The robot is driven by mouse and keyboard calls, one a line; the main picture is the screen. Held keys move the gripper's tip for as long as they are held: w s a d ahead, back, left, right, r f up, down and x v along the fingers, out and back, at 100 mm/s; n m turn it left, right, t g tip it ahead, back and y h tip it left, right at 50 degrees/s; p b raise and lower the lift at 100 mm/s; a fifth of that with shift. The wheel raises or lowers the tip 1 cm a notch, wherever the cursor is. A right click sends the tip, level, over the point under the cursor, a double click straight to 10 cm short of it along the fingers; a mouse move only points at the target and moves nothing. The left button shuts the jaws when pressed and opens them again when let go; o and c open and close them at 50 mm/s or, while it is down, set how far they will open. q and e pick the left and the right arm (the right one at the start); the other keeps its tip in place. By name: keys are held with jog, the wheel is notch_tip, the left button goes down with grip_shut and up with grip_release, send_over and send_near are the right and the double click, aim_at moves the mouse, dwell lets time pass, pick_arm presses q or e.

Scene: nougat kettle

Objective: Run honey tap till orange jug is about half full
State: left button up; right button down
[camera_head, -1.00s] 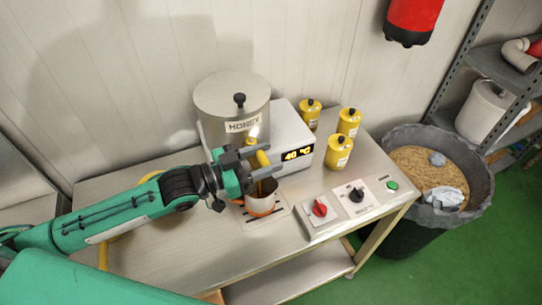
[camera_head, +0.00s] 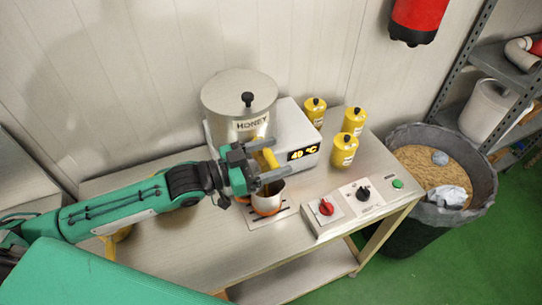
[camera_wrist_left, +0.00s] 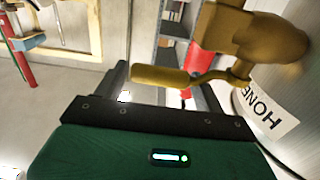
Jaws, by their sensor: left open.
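The steel honey pot (camera_head: 238,100) is labelled HONEY and has a lid with a black knob. Its brass-yellow tap (camera_head: 271,158) is at the front. In the left wrist view the tap handle (camera_wrist_left: 158,77) spans the space at my fingers. My left gripper (camera_head: 278,157) is open, with its fingers either side of the tap handle; contact cannot be told. The orange jug (camera_head: 267,208), white with an orange band, stands below the tap on a slotted drip plate. The gripper partly covers it. Its honey level and any stream are unclear. My right gripper is out of view.
Several yellow lidded jars (camera_head: 344,150) stand behind. A panel with a red knob (camera_head: 326,208), black knob (camera_head: 363,194) and green button (camera_head: 398,184) is right of the jug. A bin (camera_head: 440,185) stands beyond the table.

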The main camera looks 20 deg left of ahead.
pick_arm(q)
jog(key=shift+s+a+f+b, duration=0.2)
jog(key=shift+s+a+b, duration=0.1)
jog(key=shift+a, duration=0.15)
jog(key=b+v, duration=0.2)
jog(key=v, duration=1)
jog(key=shift+s+a+r+b, duration=0.15)
jog(key=shift+s+a+b, duration=0.1)
jog(key=shift+b, duration=0.1)
dwell(0.6)
dwell(1.1)
dwell(4.3)
